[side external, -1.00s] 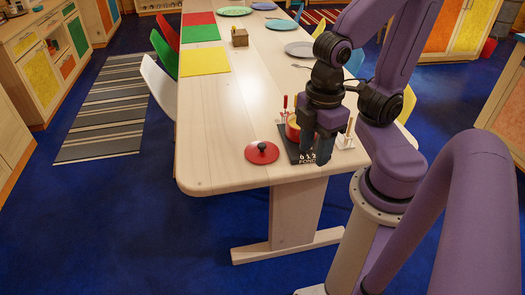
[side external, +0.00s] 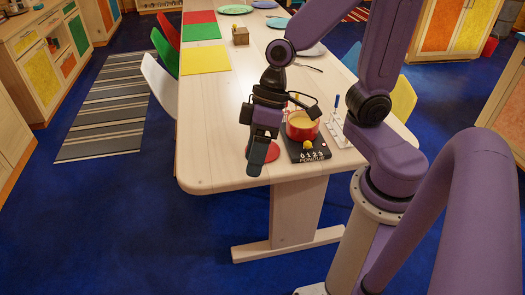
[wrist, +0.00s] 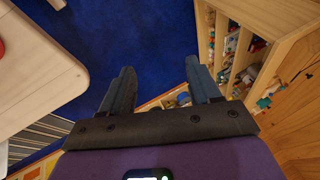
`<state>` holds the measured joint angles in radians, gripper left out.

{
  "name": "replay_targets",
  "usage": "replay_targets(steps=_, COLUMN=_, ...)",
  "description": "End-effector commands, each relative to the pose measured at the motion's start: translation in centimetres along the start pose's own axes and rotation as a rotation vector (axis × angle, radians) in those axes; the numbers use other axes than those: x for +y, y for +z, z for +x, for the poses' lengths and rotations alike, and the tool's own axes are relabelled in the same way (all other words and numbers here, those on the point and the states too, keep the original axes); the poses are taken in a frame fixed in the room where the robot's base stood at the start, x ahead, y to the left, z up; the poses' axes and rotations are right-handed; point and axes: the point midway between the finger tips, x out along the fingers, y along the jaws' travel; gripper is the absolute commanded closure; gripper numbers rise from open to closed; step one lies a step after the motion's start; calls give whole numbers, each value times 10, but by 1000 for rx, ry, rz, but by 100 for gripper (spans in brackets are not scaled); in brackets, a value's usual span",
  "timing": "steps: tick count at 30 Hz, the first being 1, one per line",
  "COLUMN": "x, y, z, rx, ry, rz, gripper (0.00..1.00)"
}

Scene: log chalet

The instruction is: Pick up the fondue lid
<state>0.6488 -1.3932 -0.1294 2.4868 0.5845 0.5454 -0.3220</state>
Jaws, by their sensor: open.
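The red fondue lid (side external: 272,152) lies on the near end of the pale wooden table, mostly hidden behind my gripper (side external: 257,160) in the side view. My gripper is over or in front of it; the exact gap cannot be told. In the wrist view, the two fingers of my gripper (wrist: 160,68) are spread apart with nothing between them. A bit of red (wrist: 2,48) at the left edge there may be the lid. The red fondue pot (side external: 301,127), with yellow contents, stands on a black base (side external: 309,153) to the right of the lid.
A white fork rack (side external: 339,133) stands right of the pot. The table (side external: 222,120) is clear left of my gripper. Coloured mats (side external: 205,60), a small wooden box (side external: 240,36) and plates are farther back. In the wrist view, a wooden shelf (wrist: 265,35) is at right.

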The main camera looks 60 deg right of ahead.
Motion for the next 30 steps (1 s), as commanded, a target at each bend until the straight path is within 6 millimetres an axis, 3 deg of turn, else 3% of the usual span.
replay_targets(steps=3, x=21, y=-36, z=6, rx=107, ry=4, rz=151, gripper=38)
replay_targets(steps=9, x=73, y=-83, z=10, rx=280, ry=70, rz=404, gripper=38)
replay_targets(steps=15, x=142, y=-105, z=6, rx=418, ry=205, rz=670, gripper=38)
replay_targets(steps=19, x=189, y=-101, z=2, rx=476, ry=321, rz=851, gripper=38)
replay_targets(steps=23, x=232, y=-82, z=-3, rx=502, ry=452, rz=1037, gripper=38)
replay_targets(steps=27, x=268, y=-47, z=-8, rx=487, ry=595, rz=1240, gripper=38)
replay_targets(steps=30, x=283, y=-20, z=-10, rx=455, ry=681, rz=1368, gripper=38)
